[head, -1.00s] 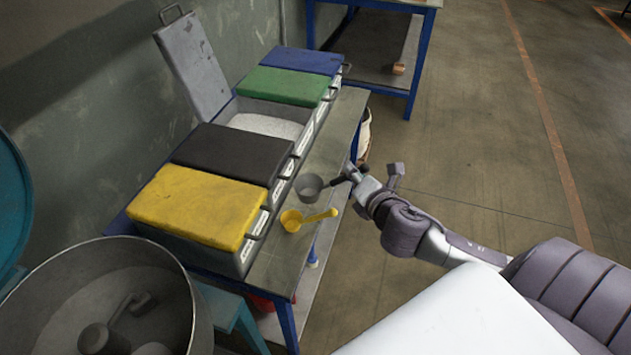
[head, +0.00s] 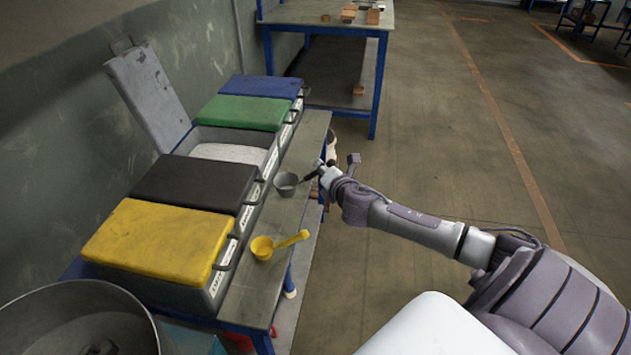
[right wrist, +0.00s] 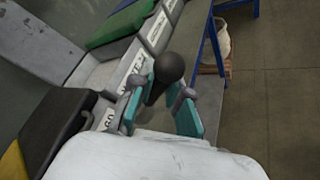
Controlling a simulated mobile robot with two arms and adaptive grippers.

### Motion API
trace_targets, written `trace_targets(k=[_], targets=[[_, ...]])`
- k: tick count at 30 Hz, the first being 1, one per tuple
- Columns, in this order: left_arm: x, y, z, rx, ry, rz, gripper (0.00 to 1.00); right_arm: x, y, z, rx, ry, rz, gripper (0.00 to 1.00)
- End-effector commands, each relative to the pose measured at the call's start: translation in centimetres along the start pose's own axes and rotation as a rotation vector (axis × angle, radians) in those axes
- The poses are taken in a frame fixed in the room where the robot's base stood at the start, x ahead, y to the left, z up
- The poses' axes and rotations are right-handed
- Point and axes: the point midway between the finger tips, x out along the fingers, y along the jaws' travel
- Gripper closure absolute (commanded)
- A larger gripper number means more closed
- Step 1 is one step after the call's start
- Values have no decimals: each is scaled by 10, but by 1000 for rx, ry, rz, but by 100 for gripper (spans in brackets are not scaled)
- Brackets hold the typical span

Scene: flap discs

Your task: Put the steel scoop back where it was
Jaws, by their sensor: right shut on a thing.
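The steel scoop, a grey cup (head: 286,184) with a dark handle, is at the bench ledge in front of the bins, near the black-lidded bin's far end. My right gripper (head: 318,172) is shut on its handle from the right. In the right wrist view, the handle's black rounded end (right wrist: 168,67) sticks up between the teal-padded fingers (right wrist: 162,105); the cup is mostly hidden there. I cannot tell whether the cup touches the bench. My left gripper is not in view.
A yellow scoop (head: 262,247) lies nearer on the bench (head: 245,296). Bins with yellow (head: 160,240), black (head: 195,184), green (head: 241,112) and blue (head: 262,88) lids line the wall side. One bin of white material (head: 230,153) has its lid (head: 150,95) raised.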

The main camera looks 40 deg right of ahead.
Motion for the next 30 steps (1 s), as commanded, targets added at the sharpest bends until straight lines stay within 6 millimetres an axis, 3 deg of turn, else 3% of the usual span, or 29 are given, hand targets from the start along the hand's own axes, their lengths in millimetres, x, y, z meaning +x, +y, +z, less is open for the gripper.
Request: trace_targets(k=[3,7,15,27,28,30], targets=[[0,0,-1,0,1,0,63,16,4,-11,3,-2,3,100],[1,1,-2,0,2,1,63,22,3,-17,1,-1,2,100],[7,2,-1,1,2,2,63,31,-24,-41,0,0,-1,100],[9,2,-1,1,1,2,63,33,-28,-44,0,0,1,100],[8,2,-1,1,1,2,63,33,-28,-44,-1,1,0,81],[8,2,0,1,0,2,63,32,-27,-44,-1,1,0,70]])
